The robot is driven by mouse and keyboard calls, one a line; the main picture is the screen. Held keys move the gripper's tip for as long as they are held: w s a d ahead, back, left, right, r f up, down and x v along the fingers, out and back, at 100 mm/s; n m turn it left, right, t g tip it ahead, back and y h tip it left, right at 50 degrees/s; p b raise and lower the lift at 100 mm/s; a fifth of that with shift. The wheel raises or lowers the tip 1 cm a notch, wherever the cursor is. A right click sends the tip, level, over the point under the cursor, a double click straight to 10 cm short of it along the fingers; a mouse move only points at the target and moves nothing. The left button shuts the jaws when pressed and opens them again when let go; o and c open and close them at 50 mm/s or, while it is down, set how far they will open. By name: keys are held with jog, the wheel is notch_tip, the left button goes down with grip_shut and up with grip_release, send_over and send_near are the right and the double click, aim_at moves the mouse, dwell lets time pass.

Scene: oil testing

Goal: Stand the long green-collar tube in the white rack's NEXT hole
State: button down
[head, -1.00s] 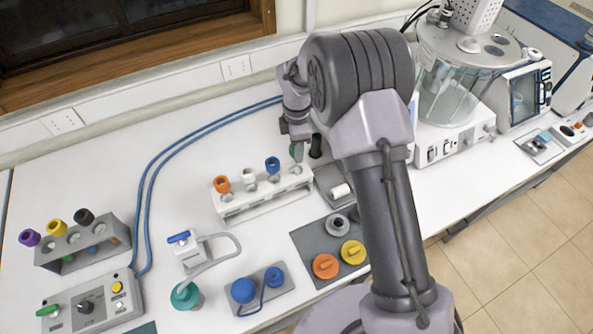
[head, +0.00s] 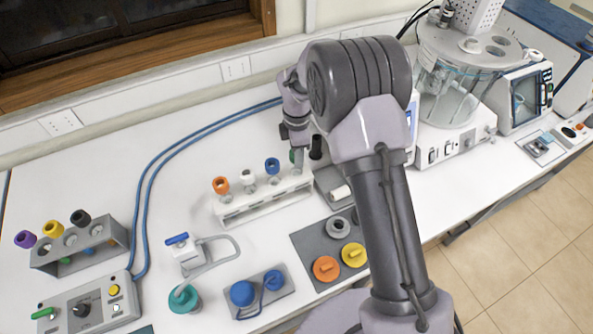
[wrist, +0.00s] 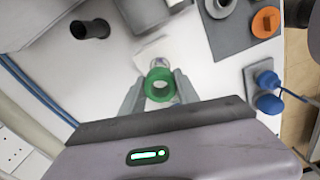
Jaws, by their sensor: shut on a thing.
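The long green-collar tube shows mainly as its green collar (wrist: 160,85) between my two fingers in the wrist view. My gripper (wrist: 159,92) is shut on it. In the head view, my gripper (head: 297,146) is above the right end of the white rack (head: 262,203), with a bit of the green collar (head: 297,156) showing below it. The rack holds tubes with orange (head: 220,185), white (head: 247,177) and blue (head: 272,165) collars, from left to right. The green-collar tube's lower end is hidden, so I cannot tell whether it is inside a hole.
A black cylinder (head: 316,147) stands close right of my gripper. A grey mat (head: 312,242) with orange, yellow and grey caps lies in front right. A grey rack (head: 118,243) with purple, yellow and black-collared tubes is at left. Blue hoses (head: 160,160) cross the bench.

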jog(key=shift+f, duration=0.4)
jog(key=c, duration=0.8)
grip_release()
notch_tip(320, 180, up, 18)
jog(key=shift+f+p, duration=0.25)
jog(key=shift+p, duration=0.7)
